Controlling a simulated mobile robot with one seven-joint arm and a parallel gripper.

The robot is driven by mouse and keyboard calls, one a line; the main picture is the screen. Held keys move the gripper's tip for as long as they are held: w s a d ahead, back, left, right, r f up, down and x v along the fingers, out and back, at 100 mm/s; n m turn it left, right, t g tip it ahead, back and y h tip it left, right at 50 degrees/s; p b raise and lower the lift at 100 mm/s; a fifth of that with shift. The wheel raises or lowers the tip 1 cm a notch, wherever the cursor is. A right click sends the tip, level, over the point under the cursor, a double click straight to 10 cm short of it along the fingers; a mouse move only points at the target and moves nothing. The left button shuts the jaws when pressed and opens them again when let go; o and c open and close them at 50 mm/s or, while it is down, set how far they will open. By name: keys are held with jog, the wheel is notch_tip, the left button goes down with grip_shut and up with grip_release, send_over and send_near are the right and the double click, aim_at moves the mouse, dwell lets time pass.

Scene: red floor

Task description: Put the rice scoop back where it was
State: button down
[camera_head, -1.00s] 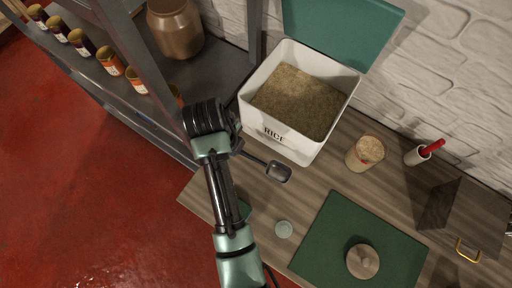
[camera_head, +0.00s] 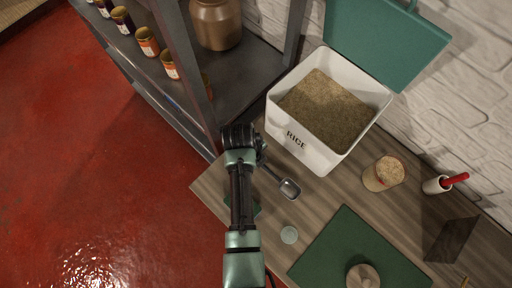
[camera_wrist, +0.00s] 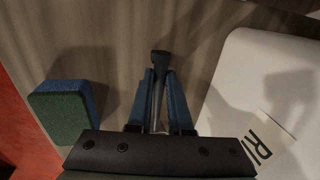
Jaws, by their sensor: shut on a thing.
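The rice scoop (camera_head: 289,188) has a small metal bowl and a dark handle. My gripper (camera_head: 262,158) is shut on its handle and holds it in front of the white rice bin, over the wooden counter. In the wrist view the gripper's blue fingers (camera_wrist: 160,97) close around the scoop's handle (camera_wrist: 159,66); the bowl cannot be made out there. The open rice bin (camera_head: 309,152), labelled RICE and filled with grain, also shows in the wrist view (camera_wrist: 235,85) at the right.
A green and blue sponge (camera_wrist: 68,108) lies left of my gripper. A metal shelf (camera_head: 262,72) stands left.

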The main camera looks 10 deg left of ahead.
jog(key=shift+f, duration=0.15)
jog(key=c, duration=0.8)
grip_release()
jog(key=shift+c, duration=0.2)
